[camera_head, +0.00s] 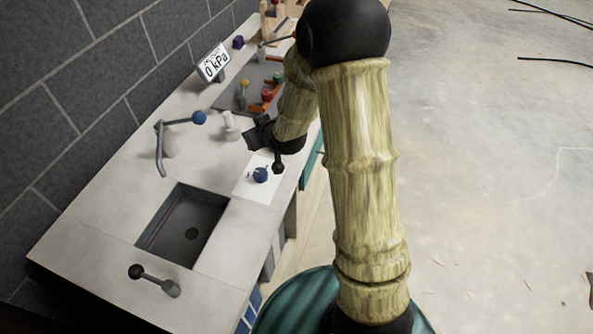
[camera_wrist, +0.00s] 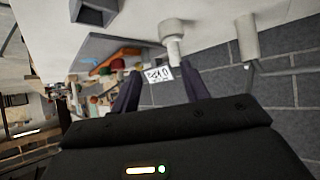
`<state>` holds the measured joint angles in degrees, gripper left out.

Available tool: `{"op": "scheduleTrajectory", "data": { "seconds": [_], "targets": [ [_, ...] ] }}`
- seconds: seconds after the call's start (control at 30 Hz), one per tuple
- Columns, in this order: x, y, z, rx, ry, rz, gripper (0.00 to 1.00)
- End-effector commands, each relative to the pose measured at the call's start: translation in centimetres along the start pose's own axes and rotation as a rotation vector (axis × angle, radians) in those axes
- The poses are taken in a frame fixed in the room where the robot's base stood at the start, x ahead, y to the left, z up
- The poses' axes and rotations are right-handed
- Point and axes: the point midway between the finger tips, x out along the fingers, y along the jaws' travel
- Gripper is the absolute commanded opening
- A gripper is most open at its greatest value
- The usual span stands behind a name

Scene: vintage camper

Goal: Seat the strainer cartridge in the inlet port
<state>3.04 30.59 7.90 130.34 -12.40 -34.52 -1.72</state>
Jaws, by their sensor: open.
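My gripper (camera_head: 253,136) is open over the worktop, just right of a small pale stepped cylinder (camera_head: 230,126) that stands upright. In the wrist view the same pale cylinder (camera_wrist: 173,42) is beyond the fingertips, roughly in line with the gap between the dark fingers (camera_wrist: 162,78). Nothing shows between the fingers. A blue round-topped part (camera_head: 260,175) rests on a white sheet (camera_head: 250,192) nearer me. A dark grey board (camera_head: 228,99) at the back carries small coloured fittings. I cannot tell for sure which part is the strainer cartridge or the inlet port.
A display reading 0 kPa (camera_head: 214,62) stands by the brick wall. A tap with a blue knob (camera_head: 171,140) is left of the pale cylinder. A sink (camera_head: 180,232) and a black-knobbed lever (camera_head: 155,280) are nearer. Worktop around the tap is bare.

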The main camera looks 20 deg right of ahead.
Motion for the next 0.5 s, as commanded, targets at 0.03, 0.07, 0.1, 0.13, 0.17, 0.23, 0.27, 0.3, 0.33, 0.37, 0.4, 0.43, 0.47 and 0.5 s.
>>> {"op": "scheduleTrajectory", "data": {
  "seconds": [0.03, 0.07, 0.1, 0.13, 0.17, 0.23, 0.27, 0.3, 0.33, 0.37, 0.4, 0.43, 0.47, 0.5],
  "targets": [
    [-2.0, 0.4, 0.5, 0.008, -0.062, 0.024, 0.45],
    [-3.1, 0.6, 1.1, 0.015, -0.105, 0.037, 0.45],
    [-4.6, 0.9, 1.9, 0.029, -0.16, 0.055, 0.45],
    [-5.8, 1.1, 2.5, 0.04, -0.203, 0.067, 0.45],
    [-7.0, 1.2, 3.1, 0.052, -0.244, 0.079, 0.45],
    [-9.9, 1.4, 4.8, 0.084, -0.341, 0.103, 0.45],
    [-11.2, 1.4, 5.4, 0.101, -0.381, 0.112, 0.45],
    [-13.0, 1.3, 6.5, 0.122, -0.436, 0.121, 0.45],
    [-14.3, 1.2, 7.2, 0.141, -0.475, 0.128, 0.45],
    [-15.7, 1.0, 7.9, 0.158, -0.514, 0.133, 0.45],
    [-17.3, 0.8, 8.8, 0.182, -0.561, 0.138, 0.45],
    [-18.4, 0.5, 9.4, 0.198, -0.595, 0.139, 0.45],
    [-19.3, 0.3, 10.0, 0.212, -0.622, 0.141, 0.45],
    [-20.4, 0.0, 10.6, 0.23, -0.655, 0.141, 0.45]
  ]
}}
